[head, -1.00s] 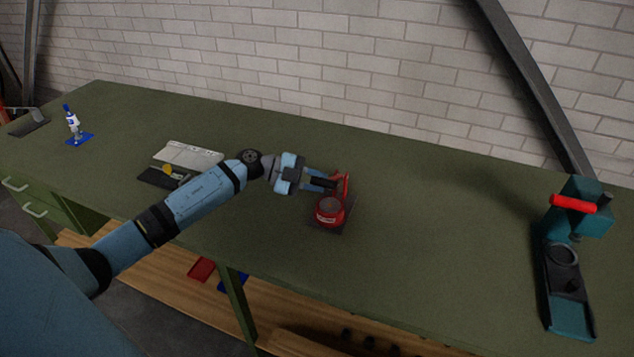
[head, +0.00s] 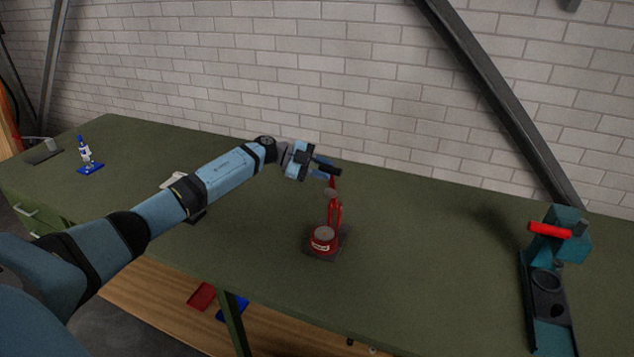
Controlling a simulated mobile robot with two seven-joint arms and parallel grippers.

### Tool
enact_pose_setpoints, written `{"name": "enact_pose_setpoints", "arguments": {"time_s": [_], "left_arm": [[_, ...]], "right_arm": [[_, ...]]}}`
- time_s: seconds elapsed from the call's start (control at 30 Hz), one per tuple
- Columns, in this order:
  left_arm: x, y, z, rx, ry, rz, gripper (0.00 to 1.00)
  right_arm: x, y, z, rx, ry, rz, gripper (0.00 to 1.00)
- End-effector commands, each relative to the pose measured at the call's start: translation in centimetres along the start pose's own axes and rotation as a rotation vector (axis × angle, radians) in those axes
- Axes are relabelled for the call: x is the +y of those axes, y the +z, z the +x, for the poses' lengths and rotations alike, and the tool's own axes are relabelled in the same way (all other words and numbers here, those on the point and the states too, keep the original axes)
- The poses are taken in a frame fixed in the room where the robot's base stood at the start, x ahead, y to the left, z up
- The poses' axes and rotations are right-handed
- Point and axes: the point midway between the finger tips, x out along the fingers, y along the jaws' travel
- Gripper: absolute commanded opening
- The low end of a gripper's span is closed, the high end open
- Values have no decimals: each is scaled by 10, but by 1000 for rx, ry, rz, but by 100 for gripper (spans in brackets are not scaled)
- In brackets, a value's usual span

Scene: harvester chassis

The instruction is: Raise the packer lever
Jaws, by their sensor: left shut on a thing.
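The red packer (head: 323,238) stands on the green workbench near the middle of the head view, on a dark base plate. Its red lever (head: 334,205) rises steeply from behind the round body, and its black handle (head: 328,169) is at the top, well above the body. My left gripper (head: 320,168) reaches in from the left and is shut on the handle. The fingers partly hide the handle. My right gripper is not in view.
A teal press (head: 562,240) with a red handle stands at the right of the workbench (head: 430,255). A blue and white item (head: 85,155) stands at the far left. My left arm partly hides a pale object (head: 165,181).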

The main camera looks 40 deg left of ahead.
Motion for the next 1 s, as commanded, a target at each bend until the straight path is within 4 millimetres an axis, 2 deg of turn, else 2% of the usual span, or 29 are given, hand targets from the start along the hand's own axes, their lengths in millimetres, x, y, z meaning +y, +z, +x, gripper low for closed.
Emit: {"name": "enact_pose_setpoints", "arguments": {"time_s": [0.03, 0.23, 0.73, 0.77, 0.83, 1.0], "left_arm": [[-7, 2, 0, -3, -7, 5, 0], [-15, 6, 1, -5, -7, 5, 0], [-16, 8, 2, -7, -6, 5, 0], [-16, 8, 2, -7, -6, 5, 33], [-16, 8, 2, -6, -6, 4, 49], [-16, 7, 2, -4, -4, 3, 49]], "right_arm": [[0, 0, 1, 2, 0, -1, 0], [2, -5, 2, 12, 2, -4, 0], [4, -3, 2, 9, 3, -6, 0], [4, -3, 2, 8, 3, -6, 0], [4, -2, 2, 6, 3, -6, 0], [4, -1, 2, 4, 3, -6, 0]]}}
